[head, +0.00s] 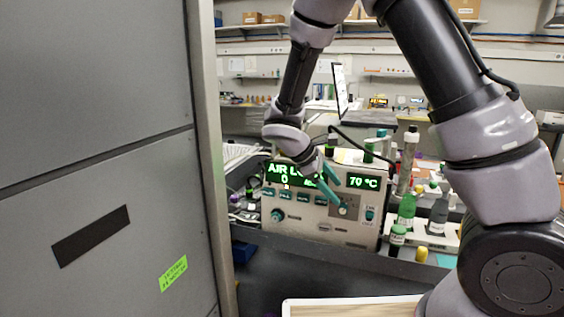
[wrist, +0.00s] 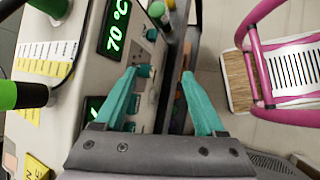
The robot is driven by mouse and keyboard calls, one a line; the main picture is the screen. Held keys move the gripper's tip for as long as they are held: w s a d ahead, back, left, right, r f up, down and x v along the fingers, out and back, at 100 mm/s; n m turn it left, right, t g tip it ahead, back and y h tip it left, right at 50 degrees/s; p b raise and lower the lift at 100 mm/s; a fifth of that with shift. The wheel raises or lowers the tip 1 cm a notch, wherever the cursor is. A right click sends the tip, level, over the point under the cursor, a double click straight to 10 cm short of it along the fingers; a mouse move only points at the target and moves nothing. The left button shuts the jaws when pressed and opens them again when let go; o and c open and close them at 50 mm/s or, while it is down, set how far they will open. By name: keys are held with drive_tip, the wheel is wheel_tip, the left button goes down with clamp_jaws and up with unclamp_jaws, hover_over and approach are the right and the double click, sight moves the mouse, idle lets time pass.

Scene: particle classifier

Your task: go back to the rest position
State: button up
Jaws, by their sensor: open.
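My gripper (head: 334,190) has teal fingers and is in front of the particle classifier (head: 310,228), a beige box with green displays reading "AIR L…" and "70 °C". The fingers hide part of its front panel.
A tall grey cabinet (head: 95,90) fills the left. Bottles, including a green one (head: 407,208), stand right of the classifier. A wooden-topped surface (head: 350,307) is at the bottom. The wrist view shows a pink frame (wrist: 262,70) at right, with open floor nearby.

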drive_tip(key=s+d+r+m+t+y, duration=0.1)
drive_tip(key=s+d+r+m+y, duration=0.2)
drive_tip(key=s+r+m, duration=0.2)
drive_tip(key=s+d+r+m+t+y, duration=0.2)
drive_tip(key=r+m, duration=0.5)
drive_tip(key=r, duration=0.4)
drive_tip(key=s+d+r+m+t+y, duration=0.2)
drive_tip(key=s+d+r+m+y, duration=0.2)
drive_tip(key=s+d+r+m, duration=0.2)
wheel_tip(320, 180, up, 3)
drive_tip(key=shift+s+f+y, duration=0.1)
drive_tip(key=shift+s+y, duration=0.3)
drive_tip(key=shift+s, duration=0.8)
